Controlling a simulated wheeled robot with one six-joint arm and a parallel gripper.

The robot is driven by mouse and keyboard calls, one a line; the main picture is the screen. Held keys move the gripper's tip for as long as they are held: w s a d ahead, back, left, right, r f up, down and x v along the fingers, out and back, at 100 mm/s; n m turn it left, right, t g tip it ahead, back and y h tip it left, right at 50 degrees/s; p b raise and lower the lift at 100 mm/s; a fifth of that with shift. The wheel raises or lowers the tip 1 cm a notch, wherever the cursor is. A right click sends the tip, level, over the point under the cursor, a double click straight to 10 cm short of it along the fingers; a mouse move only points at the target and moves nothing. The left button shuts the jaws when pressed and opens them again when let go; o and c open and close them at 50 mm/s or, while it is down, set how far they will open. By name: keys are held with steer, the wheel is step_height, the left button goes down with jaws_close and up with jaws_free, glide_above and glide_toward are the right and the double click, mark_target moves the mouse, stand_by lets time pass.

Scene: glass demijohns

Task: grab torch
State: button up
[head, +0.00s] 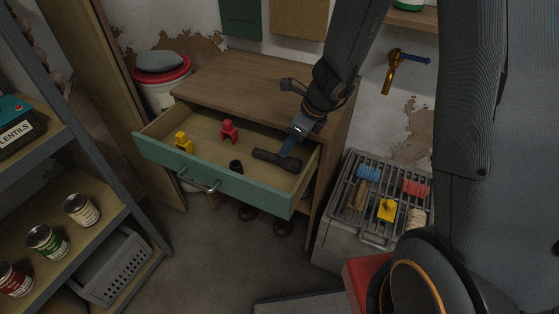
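The torch (277,161), a dark cylinder with a wider end at the right, lies on the floor of the open drawer (215,177), towards its right side. My gripper (288,150) points down into the drawer from the upper right, with its blue-grey fingertips just above or at the middle of the torch. I cannot tell whether they touch it. The fingers show edge-on, so the gap between them is hidden.
The drawer also holds a red figure (229,131), a yellow figure (184,142) and a small black cylinder (236,166). The wooden cabinet top (235,85) is behind. A grey crate (340,215) with a rack stands right; a shelf with cans (82,210) stands left.

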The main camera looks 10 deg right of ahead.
mark_target(276, 158)
steer(key=b+x, duration=0.1)
steer(key=x, duration=0.6)
steer(key=shift+d+b, duration=0.15)
steer(key=shift+b, duration=0.25)
steer(key=shift+c, duration=0.2)
jaws_close()
